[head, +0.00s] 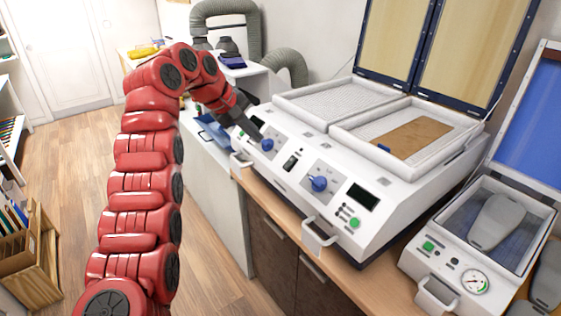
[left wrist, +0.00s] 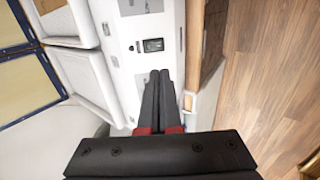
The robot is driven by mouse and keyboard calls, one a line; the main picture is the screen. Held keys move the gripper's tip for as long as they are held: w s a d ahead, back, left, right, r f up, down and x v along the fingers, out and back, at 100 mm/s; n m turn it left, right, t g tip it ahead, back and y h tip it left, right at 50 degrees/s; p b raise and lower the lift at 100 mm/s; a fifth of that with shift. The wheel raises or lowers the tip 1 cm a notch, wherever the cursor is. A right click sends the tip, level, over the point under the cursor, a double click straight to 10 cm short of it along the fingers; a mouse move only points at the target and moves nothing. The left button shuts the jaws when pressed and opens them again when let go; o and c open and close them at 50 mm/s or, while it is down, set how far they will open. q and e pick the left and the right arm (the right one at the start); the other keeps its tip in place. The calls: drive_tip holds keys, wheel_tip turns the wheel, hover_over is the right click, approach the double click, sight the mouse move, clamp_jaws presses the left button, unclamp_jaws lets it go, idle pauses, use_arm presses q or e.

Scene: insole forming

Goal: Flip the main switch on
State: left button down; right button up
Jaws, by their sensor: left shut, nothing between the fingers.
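The main switch (head: 291,163) is a small black rocker on the sloping front panel of the white machine (head: 330,150), between two blue knobs. It also shows in the left wrist view as a black rectangle (left wrist: 153,45), just beyond my fingertips. Whether it is on or off is too small to tell. My left gripper (head: 257,137) is shut and empty, pointing down at the panel by the left blue knob (head: 267,145), to the left of the switch. In the left wrist view its fingers (left wrist: 160,76) lie together, apart from the switch. My right gripper is not in view.
The right blue knob (head: 318,183) and a dark display (head: 362,197) lie right of the switch. White handles (head: 319,233) stick out at the machine's front. Two trays (head: 340,97) lie behind the panel. A smaller press (head: 470,250) stands at the right. The floor at left is mostly clear.

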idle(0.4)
use_arm(q)
drive_tip(key=p, duration=0.7)
approach(285, 166)
drive_tip(key=x, duration=0.5)
drive_tip(key=shift+d+f, duration=0.1)
drive_tip(key=shift+d, duration=0.2)
drive_tip(key=shift+w+d+f+p, duration=0.2)
drive_tip(key=shift+w+f+p, duration=0.15)
drive_tip(key=shift+f, duration=0.25)
drive_tip(key=shift+f, duration=0.1)
